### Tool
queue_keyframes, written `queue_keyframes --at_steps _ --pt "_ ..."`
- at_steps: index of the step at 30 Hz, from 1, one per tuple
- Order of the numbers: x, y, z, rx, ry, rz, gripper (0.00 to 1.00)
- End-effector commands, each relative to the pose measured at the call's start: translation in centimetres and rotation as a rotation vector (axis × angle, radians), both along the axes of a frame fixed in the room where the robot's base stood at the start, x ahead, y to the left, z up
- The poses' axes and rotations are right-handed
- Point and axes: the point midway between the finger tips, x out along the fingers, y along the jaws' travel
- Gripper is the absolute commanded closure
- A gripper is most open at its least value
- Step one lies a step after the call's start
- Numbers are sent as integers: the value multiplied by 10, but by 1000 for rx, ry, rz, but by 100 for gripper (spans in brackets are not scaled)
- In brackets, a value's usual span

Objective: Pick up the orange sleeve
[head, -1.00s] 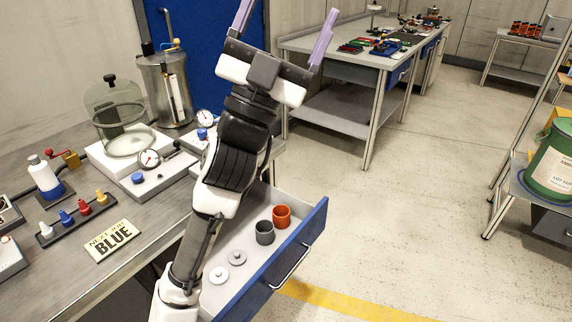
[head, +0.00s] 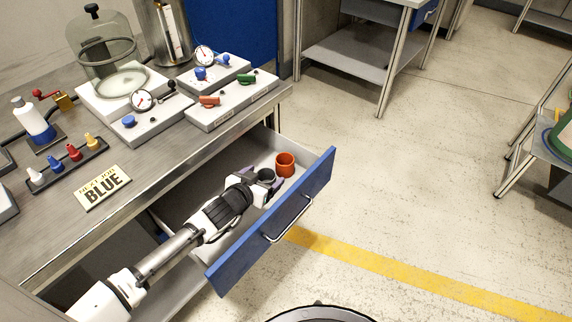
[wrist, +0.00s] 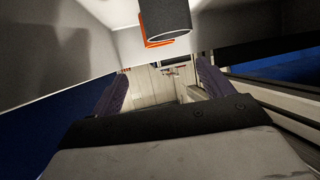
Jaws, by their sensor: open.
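The orange sleeve (head: 285,164) stands upright in the open drawer, near its far end. A dark grey sleeve (head: 266,175) stands just before it, on my gripper's side. My gripper (head: 262,178) is low in the drawer and open, its purple fingers close around or just short of the grey sleeve. In the wrist view the grey sleeve (wrist: 165,20) shows at the top, beyond the fingers of my gripper (wrist: 158,82). It covers most of the orange sleeve (wrist: 144,32), leaving only an edge. Nothing is visibly held.
The blue-fronted drawer (head: 318,188) is pulled out, its walls close around my gripper. The bench top (head: 150,172) above it carries gauge boxes, a bell jar (head: 103,45) and a "NEXT JOB BLUE" sign (head: 103,187).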

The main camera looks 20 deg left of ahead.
Motion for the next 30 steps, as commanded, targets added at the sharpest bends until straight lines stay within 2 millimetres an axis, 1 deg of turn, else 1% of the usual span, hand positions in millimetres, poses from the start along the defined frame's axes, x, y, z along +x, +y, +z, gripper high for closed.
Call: queue_keyframes --at_steps 3,6,9,12,17,25,30 --pt "24 -6 -7 -3 -2 -4 20" --pt "42 -9 -15 -2 -2 -5 20" --pt "57 -10 -21 0 -3 -5 20" --pt "66 -12 -25 0 -3 -4 20" --pt "74 -13 -28 1 -3 -5 20" --pt "108 -17 -43 0 -3 -6 20" --pt "116 -17 -48 1 -2 -4 20"
